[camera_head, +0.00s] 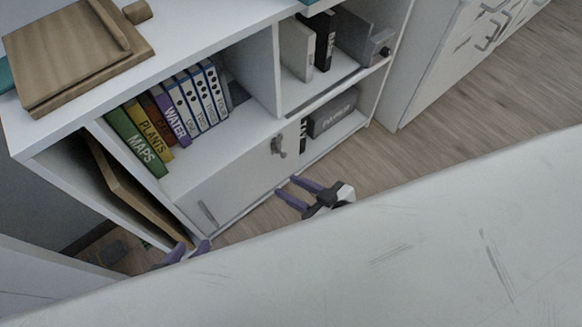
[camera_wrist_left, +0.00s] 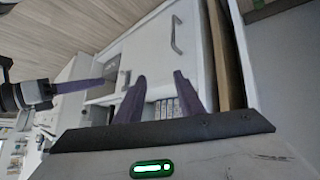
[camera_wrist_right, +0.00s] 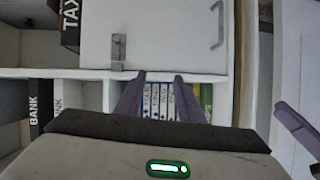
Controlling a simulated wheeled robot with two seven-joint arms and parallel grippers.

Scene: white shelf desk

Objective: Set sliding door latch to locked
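The white sliding door (camera_head: 235,176) closes the lower left part of the shelf desk and has a bar handle (camera_head: 207,213). Its small grey latch (camera_head: 278,146) is near the door's upper right corner. In the right wrist view the latch (camera_wrist_right: 118,48) and handle (camera_wrist_right: 218,25) both show; I cannot tell whether the latch is locked. My right gripper (camera_head: 286,186) is open and empty, in front of the door's right part, apart from the latch. My left gripper (camera_head: 190,250) is open and empty near the door's lower left end, partly hidden by my white body.
Several binders and books (camera_head: 175,112) stand on the shelf above the door. A dark box (camera_head: 333,112) sits in the compartment right of it. A wooden board (camera_head: 75,55) lies on the desk top. Floor (camera_head: 400,160) is clear to the right.

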